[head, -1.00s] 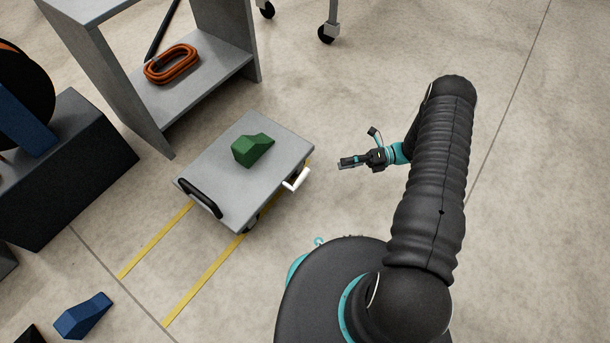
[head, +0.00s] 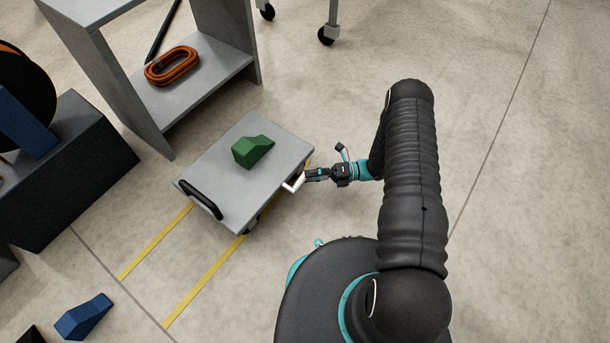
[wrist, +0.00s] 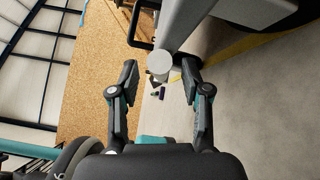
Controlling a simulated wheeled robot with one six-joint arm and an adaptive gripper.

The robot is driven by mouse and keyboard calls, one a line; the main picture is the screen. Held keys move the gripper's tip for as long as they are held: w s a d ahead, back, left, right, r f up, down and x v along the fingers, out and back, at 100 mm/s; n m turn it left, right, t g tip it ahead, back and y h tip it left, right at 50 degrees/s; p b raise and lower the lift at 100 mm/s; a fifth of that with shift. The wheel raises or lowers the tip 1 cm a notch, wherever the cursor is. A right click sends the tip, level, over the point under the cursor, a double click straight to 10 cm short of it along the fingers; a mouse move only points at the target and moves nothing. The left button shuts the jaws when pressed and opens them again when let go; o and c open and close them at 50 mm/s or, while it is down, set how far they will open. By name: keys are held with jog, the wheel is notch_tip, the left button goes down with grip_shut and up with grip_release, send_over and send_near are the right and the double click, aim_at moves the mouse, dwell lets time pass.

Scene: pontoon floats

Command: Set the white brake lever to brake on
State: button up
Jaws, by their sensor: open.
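The white brake lever (head: 293,183) sticks out from the right side of a low grey cart (head: 240,205). My gripper (head: 308,175) is at the lever's outer end, level with the cart's right edge. In the wrist view the lever's round white end (wrist: 159,62) shows between the two spread fingertips of my gripper (wrist: 160,74), with a gap on each side. The fingers are open and not closed on it. The rest of the lever is hidden behind its end in that view.
A green block (head: 252,150) sits on the cart, which has a black handle (head: 200,199). Yellow floor lines (head: 203,282) run beneath it. A grey shelf with an orange coil (head: 172,66) stands behind. A blue block (head: 83,316) lies at lower left. The floor on the right is clear.

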jog(key=shift+s+a, duration=0.15)
jog(key=shift+a, duration=1)
grip_shut()
